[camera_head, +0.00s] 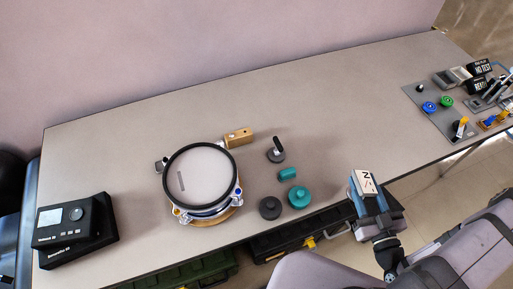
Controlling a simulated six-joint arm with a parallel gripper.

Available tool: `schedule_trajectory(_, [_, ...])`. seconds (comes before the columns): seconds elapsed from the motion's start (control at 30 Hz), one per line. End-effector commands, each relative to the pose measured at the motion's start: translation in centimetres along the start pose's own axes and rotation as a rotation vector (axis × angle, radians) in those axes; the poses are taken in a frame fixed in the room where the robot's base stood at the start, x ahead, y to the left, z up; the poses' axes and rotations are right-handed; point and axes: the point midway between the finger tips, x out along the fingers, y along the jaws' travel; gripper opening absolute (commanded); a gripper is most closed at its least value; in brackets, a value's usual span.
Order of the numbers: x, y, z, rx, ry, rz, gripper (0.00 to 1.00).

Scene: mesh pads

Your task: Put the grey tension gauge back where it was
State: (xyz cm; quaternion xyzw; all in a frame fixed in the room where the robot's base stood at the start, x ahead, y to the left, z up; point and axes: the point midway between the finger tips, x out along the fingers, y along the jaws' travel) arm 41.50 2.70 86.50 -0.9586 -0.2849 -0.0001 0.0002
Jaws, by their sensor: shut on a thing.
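My gripper (358,196) is at the front edge of the table, right of the middle, pointing away from my body. It is shut on a small boxy thing with a pale face (366,181) bearing a dark N-like mark and a short reddish line; this looks like the grey tension gauge. The blue fingers show beside it, and their contact is partly hidden. The gauge appears held above the table edge. I cannot tell its exact height. No marked spot for it is clear in view.
A round mesh pad (205,172) stands left of centre, with a wooden block (239,138) behind it. Dark knobs (270,207) (276,154) and teal pieces (299,197) (288,174) lie to its right. A black module (68,222) is at left. A grey mat (440,118) with several small items is at right.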

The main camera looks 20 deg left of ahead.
Motion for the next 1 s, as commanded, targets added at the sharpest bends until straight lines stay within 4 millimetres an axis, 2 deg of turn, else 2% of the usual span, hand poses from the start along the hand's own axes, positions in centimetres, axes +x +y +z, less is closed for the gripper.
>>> schedule_trajectory(0.17, [2.4, -4.4, -0.1, -0.003, 0.004, -0.148, 0.00])
schedule_trajectory(0.57, [7.1, -17.3, -1.5, -0.006, 0.007, -0.567, 0.00])
schedule_trajectory(0.8, [9.1, -25.8, -3.5, -0.008, 0.010, -0.845, 0.00])
schedule_trajectory(1.0, [9.6, -33.5, -6.1, -0.009, 0.012, -1.102, 0.00])
